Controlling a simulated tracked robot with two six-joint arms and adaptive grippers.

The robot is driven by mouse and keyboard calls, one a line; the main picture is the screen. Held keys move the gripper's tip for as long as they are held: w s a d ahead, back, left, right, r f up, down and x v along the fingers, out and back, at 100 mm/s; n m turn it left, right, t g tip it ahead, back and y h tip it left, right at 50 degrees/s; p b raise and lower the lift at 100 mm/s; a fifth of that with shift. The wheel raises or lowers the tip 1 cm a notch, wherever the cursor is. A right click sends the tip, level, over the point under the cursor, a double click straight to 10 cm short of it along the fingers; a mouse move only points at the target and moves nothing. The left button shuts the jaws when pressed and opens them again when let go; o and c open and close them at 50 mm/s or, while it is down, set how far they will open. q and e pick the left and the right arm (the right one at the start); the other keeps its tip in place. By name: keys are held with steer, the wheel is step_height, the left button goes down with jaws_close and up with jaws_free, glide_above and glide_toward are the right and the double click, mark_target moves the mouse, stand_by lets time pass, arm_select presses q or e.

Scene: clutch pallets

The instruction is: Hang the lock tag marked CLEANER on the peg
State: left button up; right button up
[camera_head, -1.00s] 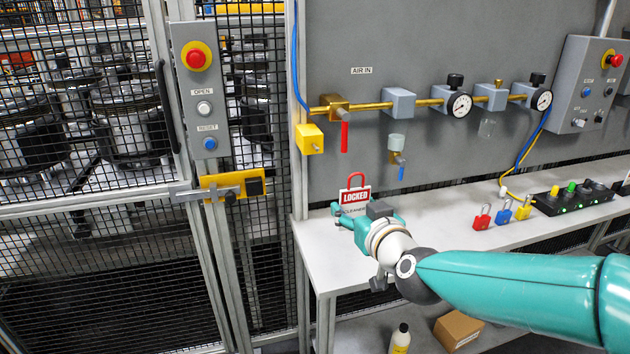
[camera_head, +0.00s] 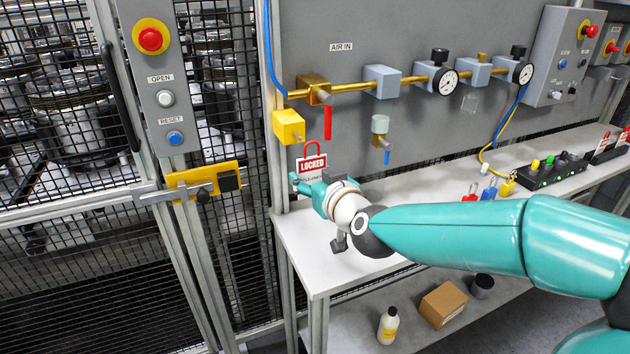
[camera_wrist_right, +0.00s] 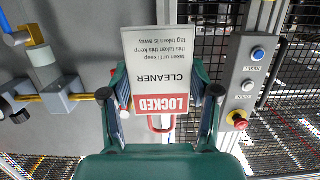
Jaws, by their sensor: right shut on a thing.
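The lock tag marked CLEANER (camera_head: 312,165) has a red LOCKED band, white lower part and red shackle. My right gripper (camera_head: 318,185) is shut on it and holds it upright above the bench's left end, below the yellow box and red valve handle. In the right wrist view the tag (camera_wrist_right: 162,75) appears upside down, readable, between the two fingers of my right gripper (camera_wrist_right: 165,100). I cannot make out a peg clearly in either view. My left gripper is not in view.
The yellow box (camera_head: 289,126) and red valve handle (camera_head: 327,122) are on the grey panel just above the tag. A gate post with buttons (camera_head: 165,97) and yellow latch (camera_head: 203,181) stands left. Coloured padlocks (camera_head: 489,189) and a black button strip (camera_head: 552,170) lie right on the bench.

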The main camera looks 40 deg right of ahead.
steer(key=x, duration=0.8)
steer(key=shift+b, duration=0.4)
stand_by(0.4)
steer(key=shift+w, duration=0.15)
stand_by(0.4)
steer(key=o, duration=0.9)
